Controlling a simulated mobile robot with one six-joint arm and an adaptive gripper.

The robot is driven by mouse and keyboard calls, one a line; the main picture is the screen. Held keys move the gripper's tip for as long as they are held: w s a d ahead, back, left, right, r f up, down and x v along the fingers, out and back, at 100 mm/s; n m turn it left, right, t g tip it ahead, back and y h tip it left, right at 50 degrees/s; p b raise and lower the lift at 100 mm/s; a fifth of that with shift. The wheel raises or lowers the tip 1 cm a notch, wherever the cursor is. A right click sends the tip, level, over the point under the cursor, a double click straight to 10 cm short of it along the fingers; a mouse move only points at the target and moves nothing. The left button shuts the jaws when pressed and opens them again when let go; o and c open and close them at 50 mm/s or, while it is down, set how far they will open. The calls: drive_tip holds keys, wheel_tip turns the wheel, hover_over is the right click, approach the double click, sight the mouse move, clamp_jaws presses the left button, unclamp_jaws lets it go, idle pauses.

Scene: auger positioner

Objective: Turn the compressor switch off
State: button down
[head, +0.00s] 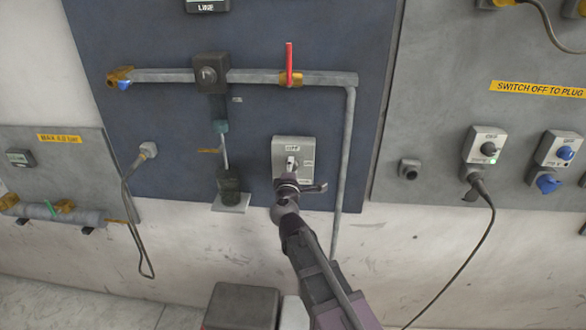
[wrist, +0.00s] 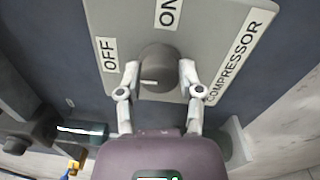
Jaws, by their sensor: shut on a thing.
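The compressor switch is a grey plate (head: 280,146) on the dark blue wall panel; its plate also shows in the wrist view (wrist: 205,22). Its labels read OFF at the left, ON at the top and COMPRESSOR along the right in the wrist view. Its round grey knob (wrist: 158,62) sits in the middle, with a short white mark low on it. Which label the mark points to I cannot tell. My gripper (wrist: 158,82) is shut on the knob, one finger on each side. In the head view, my gripper (head: 290,182) covers the lower part of the plate.
A grey pipe (head: 348,150) runs down close to the right of the switch. A red-handled valve (head: 289,65) is above it. A filter unit (head: 228,185) stands to the left. Sockets with a plugged cable (head: 485,150) are on the right panel.

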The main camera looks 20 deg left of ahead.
drive_tip(key=shift+c, duration=1.3)
unclamp_jaws()
drive_tip(key=shift+w, duration=0.2)
drive_tip(key=shift+s, duration=0.1)
drive_tip(key=shift+s, duration=0.15)
